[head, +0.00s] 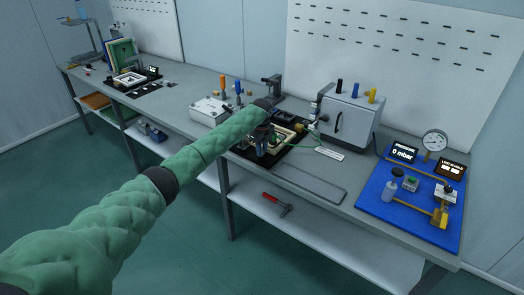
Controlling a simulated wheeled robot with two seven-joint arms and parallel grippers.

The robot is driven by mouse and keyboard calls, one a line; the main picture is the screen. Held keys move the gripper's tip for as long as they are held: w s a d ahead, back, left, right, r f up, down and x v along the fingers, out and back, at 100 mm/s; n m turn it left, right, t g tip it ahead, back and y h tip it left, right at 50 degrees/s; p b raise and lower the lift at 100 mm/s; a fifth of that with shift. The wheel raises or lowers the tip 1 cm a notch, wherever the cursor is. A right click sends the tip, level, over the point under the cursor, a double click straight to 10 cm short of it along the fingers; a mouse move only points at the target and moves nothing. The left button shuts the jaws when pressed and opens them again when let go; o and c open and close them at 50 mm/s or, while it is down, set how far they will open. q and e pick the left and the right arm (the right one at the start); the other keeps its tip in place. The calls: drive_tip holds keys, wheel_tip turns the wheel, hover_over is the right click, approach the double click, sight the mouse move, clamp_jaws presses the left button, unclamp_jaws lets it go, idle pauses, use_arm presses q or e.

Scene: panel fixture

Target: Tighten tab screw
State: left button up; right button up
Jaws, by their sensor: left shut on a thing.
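My left arm, in a green padded sleeve, reaches across the bench to a panel fixture on a black mat (259,157). My left gripper (266,143) is over the near left part of the fixture, pointing down. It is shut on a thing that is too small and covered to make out. The fixture's pale frame (298,128) shows to the right of the gripper. The tab screw cannot be made out; the arm and gripper hide part of the fixture. My right gripper is not in view.
A grey box (347,118) with coloured handles on top stands behind right. A white box (208,110) is behind left. A green cable (303,146) runs right of the fixture. A blue mat (391,222) with a gauge (434,140) lies right. A red-handled hammer (277,204) lies on the lower shelf.

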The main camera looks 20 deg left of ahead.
use_arm(q)
drive_tip(key=shift+w+a+r+m, duration=0.1)
drive_tip(key=shift+r+m, duration=0.05)
drive_tip(key=shift+m, duration=0.85)
drive_tip(key=m+b, duration=0.1)
drive_tip(key=m, duration=0.4)
drive_tip(key=shift+m+b, duration=0.3)
drive_tip(key=shift+b, duration=0.1)
drive_tip(key=shift+m, duration=0.8)
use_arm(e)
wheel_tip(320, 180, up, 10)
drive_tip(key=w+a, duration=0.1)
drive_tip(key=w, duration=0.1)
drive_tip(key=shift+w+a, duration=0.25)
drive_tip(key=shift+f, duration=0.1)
use_arm(q)
drive_tip(key=o, duration=0.7)
drive_tip(key=shift+c, duration=0.2)
drive_tip(key=shift+o, duration=0.2)
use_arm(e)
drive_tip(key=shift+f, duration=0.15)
